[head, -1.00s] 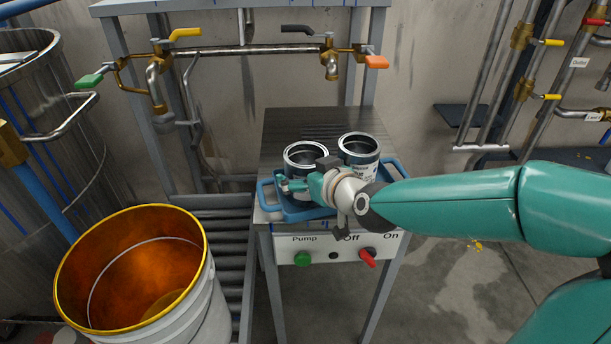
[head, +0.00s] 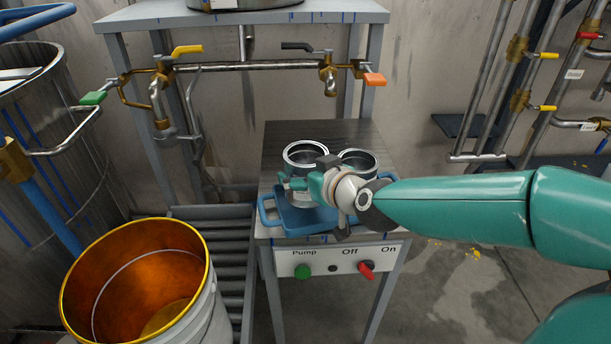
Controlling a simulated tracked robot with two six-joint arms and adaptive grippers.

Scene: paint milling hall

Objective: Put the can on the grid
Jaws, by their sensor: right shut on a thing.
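Two open metal cans are at the table with the blue tray (head: 292,223). My right gripper (head: 300,184) is shut on the left can (head: 306,152), its fingers across the can's side. This can looks upright and raised a little above the tray. The right can (head: 358,158) stands behind my gripper and wrist, which hide most of its body. A grey slatted grid (head: 236,270) lies low to the left of the table, between it and the bucket. My left gripper is not in view.
A yellow-rimmed bucket (head: 205,290), orange inside, stands at the lower left beside the grid. A pipe with taps (head: 250,66) runs behind the table. Switches (head: 335,264) sit on the table's front. The table's dark top (head: 318,132) is clear behind the cans.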

